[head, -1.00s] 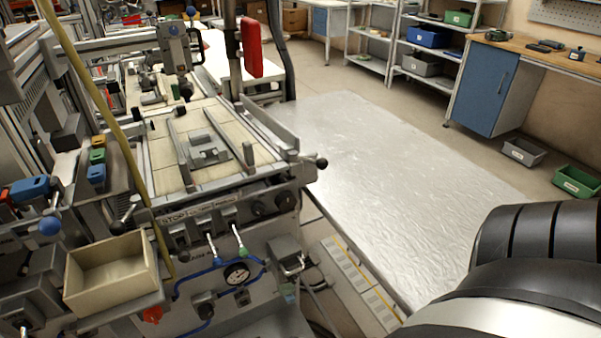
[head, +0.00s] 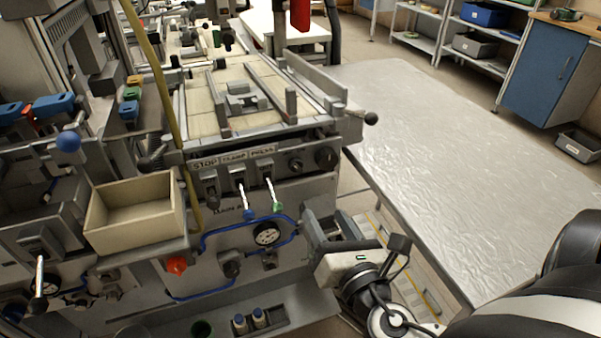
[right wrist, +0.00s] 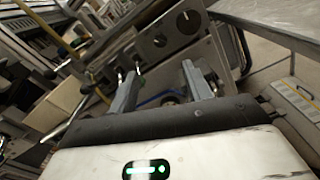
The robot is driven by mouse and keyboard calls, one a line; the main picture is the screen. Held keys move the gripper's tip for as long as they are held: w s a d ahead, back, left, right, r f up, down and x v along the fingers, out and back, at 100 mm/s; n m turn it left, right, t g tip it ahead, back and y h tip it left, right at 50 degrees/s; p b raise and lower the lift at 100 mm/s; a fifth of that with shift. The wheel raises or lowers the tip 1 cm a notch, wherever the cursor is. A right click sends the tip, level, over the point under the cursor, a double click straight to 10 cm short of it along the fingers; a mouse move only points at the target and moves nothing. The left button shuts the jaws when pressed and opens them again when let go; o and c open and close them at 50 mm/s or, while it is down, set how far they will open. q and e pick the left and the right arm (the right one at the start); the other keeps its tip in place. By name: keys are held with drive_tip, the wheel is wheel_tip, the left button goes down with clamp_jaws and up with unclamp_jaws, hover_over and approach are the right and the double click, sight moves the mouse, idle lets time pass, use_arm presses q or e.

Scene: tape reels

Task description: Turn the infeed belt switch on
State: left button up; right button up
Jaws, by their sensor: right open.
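The machine's grey front panel (head: 225,205) carries labels, of which STOP, CLAMP and PRESS seem readable. Below them hang a dark lever (head: 211,190), a blue-tipped lever (head: 243,190) and a green-tipped lever (head: 271,190). To their right are two dark round knobs (head: 295,166) and (head: 326,158), also seen in the right wrist view (right wrist: 188,22). No label naming the infeed belt is readable, so I cannot tell which control is its switch. My right gripper (head: 328,222) is open and empty, below and apart from the knobs; its spread fingers (right wrist: 158,76) point toward the panel.
A beige bin (head: 135,212) is left of the levers. A pressure gauge (head: 267,234) with blue hoses is below them. A black-knobbed handle (head: 371,118) juts out at the panel's upper right. A large silvery sheet-covered surface (head: 450,150) lies to the right.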

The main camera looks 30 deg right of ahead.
sight(298, 169)
drive_tip(key=p+x, duration=0.2)
drive_tip(key=x, duration=1.2)
drive_tip(key=c, duration=1)
